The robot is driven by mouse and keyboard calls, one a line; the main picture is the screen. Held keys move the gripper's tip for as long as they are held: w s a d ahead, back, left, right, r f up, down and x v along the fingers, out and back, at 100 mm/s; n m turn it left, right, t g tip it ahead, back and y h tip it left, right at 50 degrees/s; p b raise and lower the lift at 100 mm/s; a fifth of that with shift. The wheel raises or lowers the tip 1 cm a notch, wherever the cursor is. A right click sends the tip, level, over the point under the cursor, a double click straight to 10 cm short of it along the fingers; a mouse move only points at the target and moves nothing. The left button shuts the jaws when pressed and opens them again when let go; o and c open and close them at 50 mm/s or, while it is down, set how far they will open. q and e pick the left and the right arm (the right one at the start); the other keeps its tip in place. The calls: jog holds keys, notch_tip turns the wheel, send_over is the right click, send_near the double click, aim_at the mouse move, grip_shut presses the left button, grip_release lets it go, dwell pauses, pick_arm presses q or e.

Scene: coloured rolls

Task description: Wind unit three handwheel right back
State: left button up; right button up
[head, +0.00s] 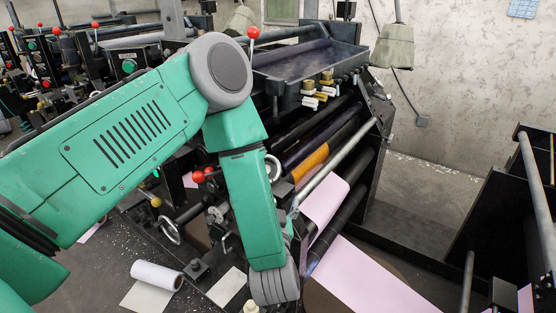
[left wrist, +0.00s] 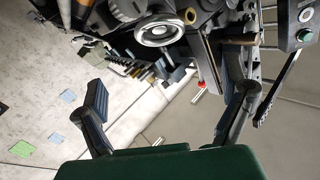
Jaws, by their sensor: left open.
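My left arm crosses the head view from the left, bends at a grey elbow and drops to its wrist (head: 275,285) beside the printing unit. The fingers are mostly hidden there. In the left wrist view my left gripper (left wrist: 168,97) is open, its two dark fingers wide apart with nothing between them. A silver-rimmed handwheel (left wrist: 155,31) shows beyond the fingers, near the top, apart from both. In the head view one ring-shaped handwheel (head: 169,230) is left of my forearm and another (head: 273,168) just right of it. I cannot tell which belongs to unit three. My right gripper is out of view.
Pink paper (head: 370,280) runs over dark rollers right of my wrist. An ink tray (head: 310,62) tops the unit. Red-knobbed levers (head: 198,176) stand close to my forearm. A white paper roll (head: 157,275) lies at lower left.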

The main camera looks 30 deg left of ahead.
pick_arm(q)
jog(key=p+x, duration=0.2)
jog(key=x, duration=1)
jog(key=shift+w+a+f, duration=0.1)
jog(key=shift+w, duration=0.25)
jog(key=shift+w+a, duration=0.1)
jog(key=shift+a, duration=0.15)
jog(key=shift+a+f, duration=0.1)
jog(key=c, duration=1.1)
